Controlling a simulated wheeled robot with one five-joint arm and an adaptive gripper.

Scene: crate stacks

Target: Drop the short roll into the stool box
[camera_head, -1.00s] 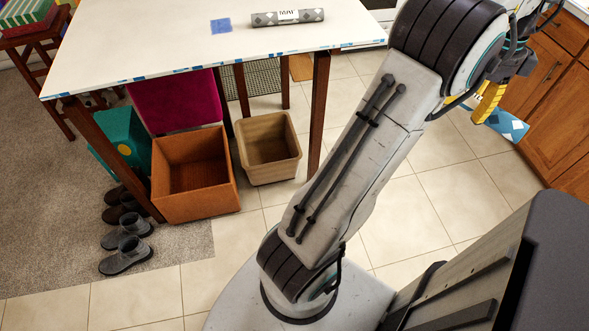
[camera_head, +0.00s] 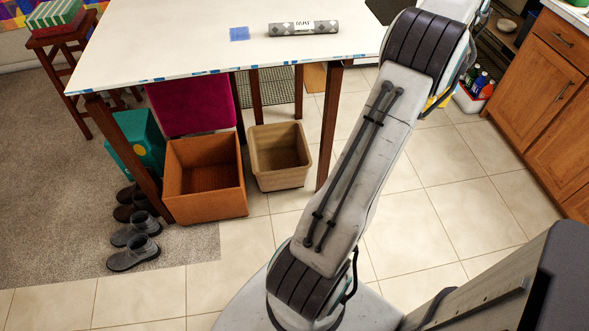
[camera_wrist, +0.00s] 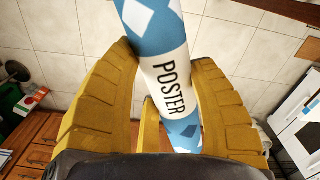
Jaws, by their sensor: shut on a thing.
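My gripper (camera_wrist: 163,58) is shut on a blue and white roll marked POSTER (camera_wrist: 168,82), seen in the wrist view. The roll slants between the yellow fingers, and its upper end leaves the picture. In the head view my arm hides nearly all of the gripper and the held roll. A grey patterned roll (camera_head: 303,28) lies on the white table.
An open orange box (camera_head: 207,204) and an open tan bin (camera_head: 281,179) stand on the floor at the white table (camera_head: 190,50). A teal box (camera_head: 140,140) and shoes (camera_head: 134,252) are beside them. Wooden cabinets (camera_head: 555,95) stand right. Floor tiles between are clear.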

